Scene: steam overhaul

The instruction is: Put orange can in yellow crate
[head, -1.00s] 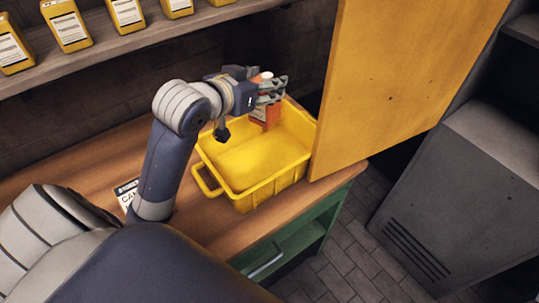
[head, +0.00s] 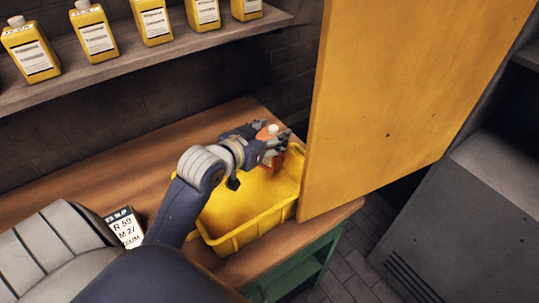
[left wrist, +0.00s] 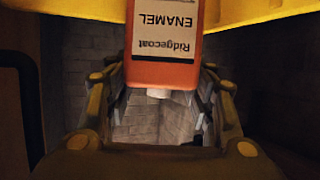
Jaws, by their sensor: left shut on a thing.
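The orange can (head: 263,134) has a white cap and is at the back end of the yellow crate (head: 262,230). My left gripper (head: 272,148) is shut on the can, its fingers hiding part of it. In the left wrist view, the can (left wrist: 163,74) shows a white label reading "Ridgecoat ENAMEL", between the fingers of my left gripper (left wrist: 162,100). The crate's yellow also shows along the top of that view. How far the can is above the crate floor cannot be told. My right gripper is not in view.
The crate stands on a wooden workbench (head: 120,165). A large yellow panel (head: 410,90) rises close beside its right side. A shelf (head: 130,68) above holds several yellow bottles. A grey cabinet (head: 470,210) stands at right.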

